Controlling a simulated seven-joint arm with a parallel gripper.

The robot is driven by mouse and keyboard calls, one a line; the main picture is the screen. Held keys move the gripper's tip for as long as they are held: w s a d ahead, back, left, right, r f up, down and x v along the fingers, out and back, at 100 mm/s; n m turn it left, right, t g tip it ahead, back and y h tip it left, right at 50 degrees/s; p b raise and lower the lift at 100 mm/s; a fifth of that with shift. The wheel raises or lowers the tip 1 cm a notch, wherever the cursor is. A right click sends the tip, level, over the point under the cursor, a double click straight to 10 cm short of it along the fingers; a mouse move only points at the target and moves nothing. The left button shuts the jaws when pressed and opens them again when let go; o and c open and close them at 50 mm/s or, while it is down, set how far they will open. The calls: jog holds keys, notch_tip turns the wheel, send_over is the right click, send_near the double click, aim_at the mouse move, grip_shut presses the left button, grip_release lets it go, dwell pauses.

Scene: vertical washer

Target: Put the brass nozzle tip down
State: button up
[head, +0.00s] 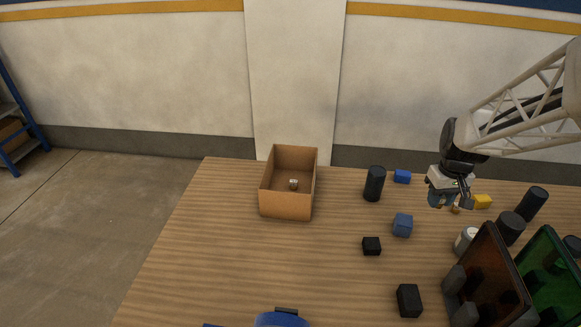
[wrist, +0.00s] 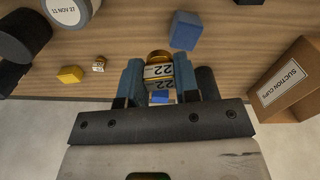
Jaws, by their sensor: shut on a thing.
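The brass nozzle tip (wrist: 158,70), a brass ring-ended piece with a white label band reading "22", is held between the two blue fingers of my gripper (wrist: 159,82) in the wrist view. In the head view my gripper (head: 450,202) hangs over the right back part of the table, fingers down, and mostly hides the tip. The gap between the tip and the table is hard to judge.
An open cardboard box (head: 286,205) labelled "SUCTION CUPS" (wrist: 285,82) stands left, a small pale item inside. Blue blocks (head: 402,225), dark cylinders (head: 374,184), a yellow block (head: 483,201) and black blocks (head: 409,300) surround the gripper. The left front table is clear.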

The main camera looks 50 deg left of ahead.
jog(key=s+a+n, duration=0.3)
jog(key=a+n, duration=0.5)
jog(key=a, duration=0.3)
jog(key=n, duration=2.1)
send_over(287, 189)
jog(key=s+d, duration=0.2)
jog(key=d, duration=0.1)
jog(key=shift+f, duration=2.55)
jog(key=shift+f, duration=3.15)
jog(key=shift+f, duration=1.85)
jog(key=shift+f, duration=0.1)
